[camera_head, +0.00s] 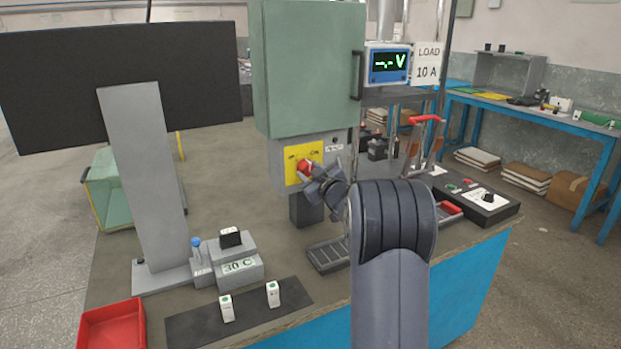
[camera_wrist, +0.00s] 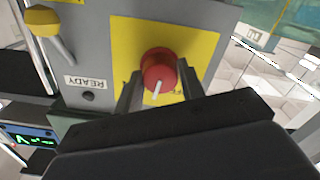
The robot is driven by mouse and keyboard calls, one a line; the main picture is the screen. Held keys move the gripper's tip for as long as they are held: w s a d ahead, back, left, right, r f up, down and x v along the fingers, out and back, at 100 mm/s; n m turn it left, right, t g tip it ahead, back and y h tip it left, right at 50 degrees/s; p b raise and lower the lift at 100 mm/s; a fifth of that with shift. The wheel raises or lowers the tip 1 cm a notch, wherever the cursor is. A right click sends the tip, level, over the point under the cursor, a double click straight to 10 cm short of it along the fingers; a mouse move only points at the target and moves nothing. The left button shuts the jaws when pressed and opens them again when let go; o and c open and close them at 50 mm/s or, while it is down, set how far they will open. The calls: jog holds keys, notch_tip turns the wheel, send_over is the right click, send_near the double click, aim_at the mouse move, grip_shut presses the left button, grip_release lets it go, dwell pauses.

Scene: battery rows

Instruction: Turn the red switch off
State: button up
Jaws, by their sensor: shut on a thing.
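The red switch (camera_head: 306,168) is a round red knob on a yellow plate (camera_head: 291,154) on the grey box below the green cabinet. In the wrist view the red switch (camera_wrist: 158,72) has a white pointer line that slants down and a little left. My gripper (camera_head: 318,178) is at the knob. In the wrist view my gripper (camera_wrist: 158,85) has one finger on each side of the knob, shut on it. The plate's lettering is partly hidden by the gripper and is hard to read in the wrist view.
A green cabinet (camera_head: 307,70) stands above the switch. A meter (camera_head: 388,64) reads "-.- V" beside a "LOAD 10 A" sign (camera_head: 428,63). A dark monitor (camera_head: 60,85) stands at left.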

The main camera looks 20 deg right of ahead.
jog(key=n+b, duration=0.5)
jog(key=n, duration=0.5)
jog(key=shift+n, duration=0.4)
dwell(0.4)
jog(key=o, duration=1)
jog(key=shift+s, duration=0.1)
jog(key=s, duration=1)
jog(key=shift+s+d, duration=0.2)
jog(key=shift+s, duration=0.15)
